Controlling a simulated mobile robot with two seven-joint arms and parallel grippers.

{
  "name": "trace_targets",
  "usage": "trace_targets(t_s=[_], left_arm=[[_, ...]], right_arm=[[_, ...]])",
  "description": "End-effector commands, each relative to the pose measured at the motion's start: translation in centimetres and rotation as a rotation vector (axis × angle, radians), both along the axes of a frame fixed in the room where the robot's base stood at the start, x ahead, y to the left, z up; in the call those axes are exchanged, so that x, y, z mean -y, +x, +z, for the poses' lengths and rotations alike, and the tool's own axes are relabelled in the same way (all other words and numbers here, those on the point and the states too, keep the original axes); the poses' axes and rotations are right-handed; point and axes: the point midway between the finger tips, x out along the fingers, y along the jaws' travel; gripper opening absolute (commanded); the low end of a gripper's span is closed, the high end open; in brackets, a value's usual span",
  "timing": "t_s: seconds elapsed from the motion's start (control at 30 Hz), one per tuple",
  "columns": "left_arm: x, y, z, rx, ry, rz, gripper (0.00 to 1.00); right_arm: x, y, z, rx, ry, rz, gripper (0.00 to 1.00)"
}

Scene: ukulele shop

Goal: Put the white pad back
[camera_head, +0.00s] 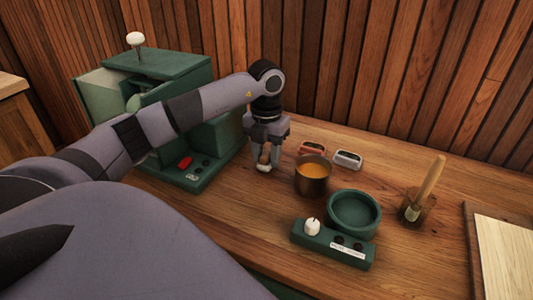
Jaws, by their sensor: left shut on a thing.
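My left gripper (264,163) points down over the wooden bench, between the green machine and the copper pot. It is shut on a small pale thing, which looks like the white pad (264,168); the fingers partly cover it. Behind the pot are two small trays side by side: a reddish one (312,147) and a whitish one (348,159) with a dark grey inside. The gripper is to the left of both trays. What lies in the trays is too small to tell. My right gripper is not in view.
The copper pot (312,180) of amber liquid stands close right of the gripper. A green round dish (354,214) and a control base (333,246) are in front. A brush in a holder (416,210) stands right. The green machine (190,140) is left.

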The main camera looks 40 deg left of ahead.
Motion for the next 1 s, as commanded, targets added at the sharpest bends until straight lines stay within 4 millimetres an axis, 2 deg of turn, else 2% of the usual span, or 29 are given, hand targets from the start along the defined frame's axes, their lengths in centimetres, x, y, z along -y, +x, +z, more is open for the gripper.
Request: trace_targets(t_s=[0.4,0.43,0.5,0.8,0.9,1.0], left_arm=[[0.0,0.0,-0.7,0.000,0.000,0.000,0.11],[0.0,0.0,-0.6,0.000,0.000,0.000,0.49],[0.0,0.0,-0.5,0.000,0.000,0.000,0.65],[0.0,0.0,-0.3,0.000,0.000,0.000,0.65],[0.0,0.1,0.4,0.004,0.000,0.000,0.65],[0.0,0.1,1.9,0.006,0.000,-0.001,0.65]], right_arm=[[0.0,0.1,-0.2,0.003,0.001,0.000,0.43],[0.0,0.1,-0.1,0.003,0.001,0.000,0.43],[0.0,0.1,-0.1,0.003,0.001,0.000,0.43],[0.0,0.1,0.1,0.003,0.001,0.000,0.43],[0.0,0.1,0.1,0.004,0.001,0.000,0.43],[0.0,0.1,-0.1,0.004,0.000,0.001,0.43]])
